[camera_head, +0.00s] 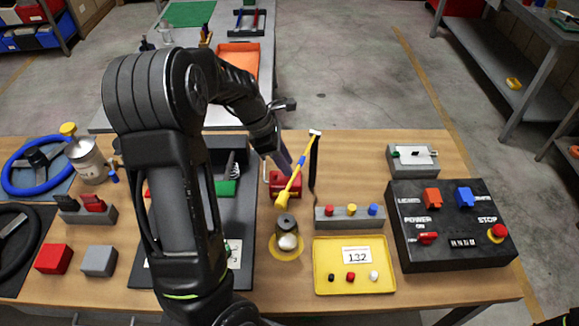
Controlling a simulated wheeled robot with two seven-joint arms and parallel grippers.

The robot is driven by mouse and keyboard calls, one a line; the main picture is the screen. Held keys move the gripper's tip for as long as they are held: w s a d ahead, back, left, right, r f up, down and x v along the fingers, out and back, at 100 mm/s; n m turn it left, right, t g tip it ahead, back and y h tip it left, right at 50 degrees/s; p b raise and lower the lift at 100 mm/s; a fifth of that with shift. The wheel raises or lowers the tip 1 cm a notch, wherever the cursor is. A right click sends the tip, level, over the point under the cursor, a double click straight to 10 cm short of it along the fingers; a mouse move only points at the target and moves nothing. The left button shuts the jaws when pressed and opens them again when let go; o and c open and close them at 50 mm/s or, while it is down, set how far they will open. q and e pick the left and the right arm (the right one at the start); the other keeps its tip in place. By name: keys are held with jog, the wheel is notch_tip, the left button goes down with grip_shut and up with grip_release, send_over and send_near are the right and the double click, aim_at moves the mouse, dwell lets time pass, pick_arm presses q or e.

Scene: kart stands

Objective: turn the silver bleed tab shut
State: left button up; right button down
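My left arm reaches up from the bottom and bends over to the right. My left gripper (283,162) points down just above a small red block (289,186) at the table's back middle. A thin pale metal loop (266,180) shows at the block's left side. I cannot make out the silver bleed tab for sure; it may be hidden by the gripper or too small. A yellow tool (294,182) with a pale end leans right in front of the gripper. I cannot tell whether the fingers are open or touch anything. My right gripper is not in view.
A black upright rod (314,162) stands right of the block. Ahead are a jar on a yellow disc (286,254), a grey button bar (349,222) and a yellow tray (354,284). A black control box (456,265) fills the right. My arm covers much of a dark tray (240,268).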

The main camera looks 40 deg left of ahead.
pick_arm(q)
jog(key=shift+x, duration=1.45)
jog(key=shift+c, duration=0.6)
grip_shut()
